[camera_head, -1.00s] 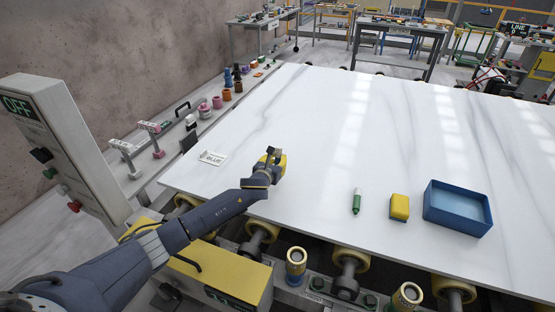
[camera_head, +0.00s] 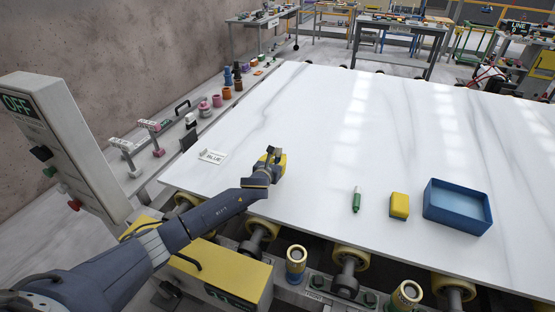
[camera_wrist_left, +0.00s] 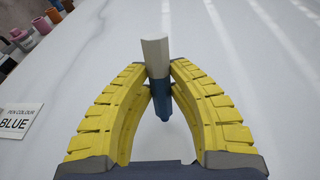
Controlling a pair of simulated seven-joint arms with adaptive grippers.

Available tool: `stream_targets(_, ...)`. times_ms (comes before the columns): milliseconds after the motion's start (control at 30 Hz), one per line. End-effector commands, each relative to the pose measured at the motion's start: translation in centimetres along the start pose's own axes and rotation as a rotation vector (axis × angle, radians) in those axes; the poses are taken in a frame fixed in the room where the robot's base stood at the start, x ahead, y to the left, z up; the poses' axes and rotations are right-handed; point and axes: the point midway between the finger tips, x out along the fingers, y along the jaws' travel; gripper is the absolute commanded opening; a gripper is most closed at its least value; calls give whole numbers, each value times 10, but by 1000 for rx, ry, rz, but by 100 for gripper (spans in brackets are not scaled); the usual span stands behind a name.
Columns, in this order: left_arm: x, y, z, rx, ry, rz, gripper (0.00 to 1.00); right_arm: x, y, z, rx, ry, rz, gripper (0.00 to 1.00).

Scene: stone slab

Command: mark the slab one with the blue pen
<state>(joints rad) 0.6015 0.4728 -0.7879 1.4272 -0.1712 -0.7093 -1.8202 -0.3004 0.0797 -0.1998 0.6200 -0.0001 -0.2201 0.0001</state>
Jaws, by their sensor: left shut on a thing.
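My left gripper (camera_head: 278,158) is over the near left part of the white slab (camera_head: 310,130). In the left wrist view its yellow fingers (camera_wrist_left: 160,85) are shut on the blue pen (camera_wrist_left: 156,58). The pen has a pale grey upper end and a blue lower part. It points down toward the slab; I cannot tell whether its tip touches. A small card (camera_head: 211,157) reading "BLUE" lies on the slab left of the gripper. It also shows in the left wrist view (camera_wrist_left: 18,121). My right gripper is not in view.
A green and white pen (camera_head: 356,200), a yellow block (camera_head: 399,206) and a blue tray (camera_head: 430,208) sit on the slab to the right. A control box (camera_head: 62,150) marked "OFF" stands at the left. Rollers (camera_head: 262,230) run under the near edge. The slab's middle is clear.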

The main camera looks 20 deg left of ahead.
Motion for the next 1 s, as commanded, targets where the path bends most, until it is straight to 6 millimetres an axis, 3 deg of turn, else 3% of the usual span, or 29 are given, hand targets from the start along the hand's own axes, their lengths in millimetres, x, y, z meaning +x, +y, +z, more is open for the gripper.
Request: stream_targets(1000, 2, 0, -7, 1, 0, 0, 0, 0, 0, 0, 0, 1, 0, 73)
